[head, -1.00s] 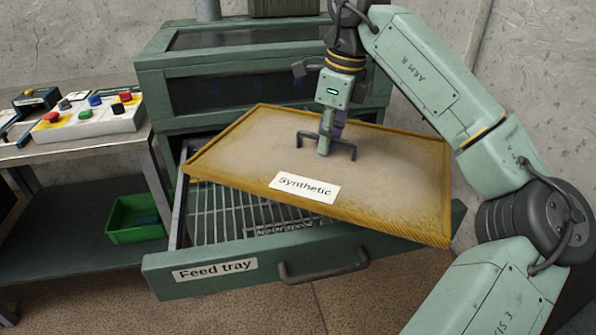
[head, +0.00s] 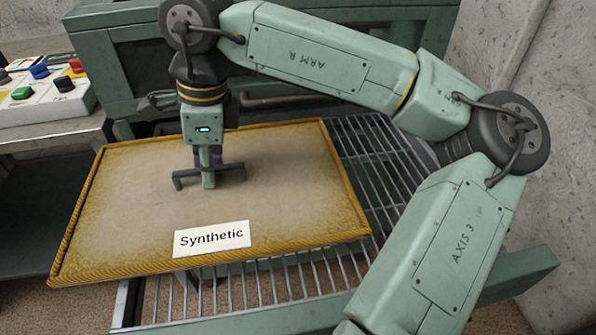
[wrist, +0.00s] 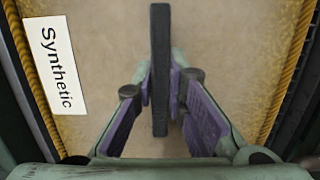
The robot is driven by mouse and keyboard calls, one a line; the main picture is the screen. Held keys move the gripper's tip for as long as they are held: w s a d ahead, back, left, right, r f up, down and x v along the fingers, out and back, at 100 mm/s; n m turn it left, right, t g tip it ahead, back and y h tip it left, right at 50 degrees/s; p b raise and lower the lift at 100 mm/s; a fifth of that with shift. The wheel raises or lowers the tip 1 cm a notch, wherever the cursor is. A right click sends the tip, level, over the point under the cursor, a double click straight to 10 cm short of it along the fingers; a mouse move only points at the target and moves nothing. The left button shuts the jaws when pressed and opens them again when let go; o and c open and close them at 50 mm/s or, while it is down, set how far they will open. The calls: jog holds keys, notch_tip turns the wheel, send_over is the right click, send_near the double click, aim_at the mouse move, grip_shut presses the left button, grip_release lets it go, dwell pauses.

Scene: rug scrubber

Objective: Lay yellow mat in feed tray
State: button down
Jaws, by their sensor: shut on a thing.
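The yellow mat (head: 120,210) is a flat tan panel with a yellow braided border and a white "Synthetic" label. My gripper (head: 208,180) is shut on the dark bar handle (head: 235,168) at its middle. In the wrist view the purple-padded fingers (wrist: 160,90) close on both sides of that handle, over the mat (wrist: 225,50). The feed tray (head: 390,160) is the pulled-out drawer with a wire-grid floor. The mat hangs over the tray's left part and sticks out past its left side. The mat hides much of the grid, and the gap beneath is hard to judge.
The green machine cabinet (head: 120,60) stands behind the tray. A bench with a panel of coloured buttons (head: 45,90) is at the left. My arm crosses the right side in front of the concrete wall. Bare grid shows at the tray's right and front.

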aim_at(299, 165)
jog(key=w+d+p, duration=0.1)
jog(key=d, duration=0.3)
jog(key=w+d+p, duration=0.1)
jog(key=w+d, duration=0.1)
jog(key=d, duration=0.3)
jog(key=w+d+f+p, duration=0.1)
jog(key=d, duration=0.4)
jog(key=shift+w+d, duration=0.1)
jog(key=shift+w, duration=0.05)
jog(key=shift+w+d+f, duration=0.1)
jog(key=shift+d+f, duration=0.05)
jog(key=shift+d, duration=0.05)
jog(key=shift+f+p, duration=0.2)
jog(key=shift+p, duration=0.1)
jog(key=shift+f+p, duration=0.4)
jog(key=shift+f, duration=1.15)
jog(key=shift+f, duration=0.15)
jog(key=c, duration=1.6)
grip_release()
jog(key=shift+c, duration=0.2)
